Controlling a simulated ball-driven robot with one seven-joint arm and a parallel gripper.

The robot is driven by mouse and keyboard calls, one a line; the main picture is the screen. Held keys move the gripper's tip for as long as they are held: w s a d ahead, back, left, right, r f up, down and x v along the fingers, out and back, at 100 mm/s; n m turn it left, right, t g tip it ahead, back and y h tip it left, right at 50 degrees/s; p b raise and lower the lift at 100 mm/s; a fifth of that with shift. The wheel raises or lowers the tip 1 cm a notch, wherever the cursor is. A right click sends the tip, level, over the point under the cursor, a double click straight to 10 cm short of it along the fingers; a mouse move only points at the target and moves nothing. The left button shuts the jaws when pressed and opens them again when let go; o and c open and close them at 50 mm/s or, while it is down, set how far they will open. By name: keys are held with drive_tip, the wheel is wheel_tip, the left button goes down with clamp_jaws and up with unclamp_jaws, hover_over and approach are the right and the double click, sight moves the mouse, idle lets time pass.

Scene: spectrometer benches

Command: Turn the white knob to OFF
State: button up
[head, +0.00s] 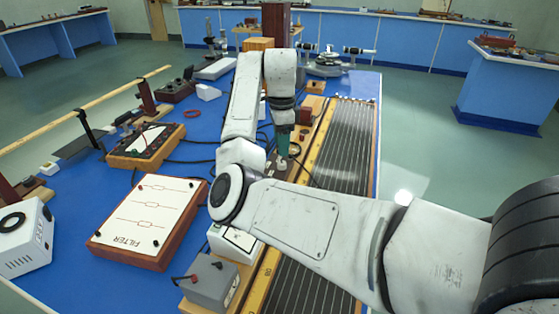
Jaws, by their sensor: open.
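My gripper (283,163) points down at the end of my arm, over the middle of the blue bench (190,118). It is small in the head view, and its jaws are open with nothing visible held. I cannot make out a white knob or an OFF mark with certainty. The area around the gripper tips is partly covered by my forearm and wrist. A white-topped box (232,240) lies partly behind my elbow, and a grey box with terminals (211,284) stands in front of it.
A FILTER board (150,219) lies left of my elbow. A white meter box (24,238) is at the far left. A dark panel in a wooden frame (146,145) sits behind the board. A long ribbed board (340,150) runs along the right. Cables cross the bench near the gripper.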

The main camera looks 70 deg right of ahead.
sight(282, 163)
drive_tip(key=shift+s+f, duration=0.1)
drive_tip(key=shift+f, duration=3.05)
clamp_jaws()
